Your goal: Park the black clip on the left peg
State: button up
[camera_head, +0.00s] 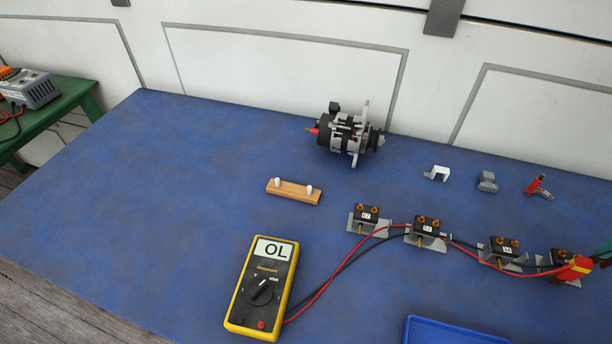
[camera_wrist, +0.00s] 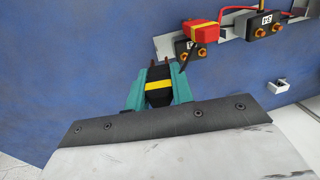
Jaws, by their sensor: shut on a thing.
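The black clip (camera_wrist: 158,97), with a yellow band, is between the teal fingers of my gripper (camera_wrist: 159,76), which is shut on it. Its dark jaws point away from my wrist, apart from the red clip (camera_wrist: 201,34). In the head view my gripper (camera_head: 604,254) shows only as a bit of teal at the right edge, and the black clip cannot be made out. The wooden peg block (camera_head: 292,195) stands left of centre with two white pegs. The left peg (camera_head: 277,182) is bare, as is the right peg (camera_head: 309,189).
Several black terminal blocks (camera_head: 427,225) run rightward; the red clip (camera_head: 574,268) is at the rightmost. Red and black leads run from the yellow multimeter (camera_head: 262,290), reading OL. An alternator (camera_head: 346,133) stands behind. A blue tray (camera_head: 455,332) is at front. The left blue tabletop is clear.

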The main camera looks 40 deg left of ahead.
dwell(0.4)
notch_tip(320, 180, up, 5)
jog(key=shift+f, duration=0.2)
jog(key=shift+s+a+r, duration=0.15)
jog(key=shift+a+r, duration=0.1)
jog(key=shift+a, duration=0.3)
jog(key=h, duration=0.1)
send_over(293, 188)
jog(key=s+a, duration=0.1)
jog(key=a, duration=0.1)
jog(key=shift+n, duration=0.4)
jog(key=f, duration=0.2)
jog(key=a+f, duration=0.1)
jog(key=f, duration=0.1)
jog(key=shift+s+f, duration=0.2)
jog(key=shift+f, duration=0.45)
jog(key=shift+f, duration=1.2)
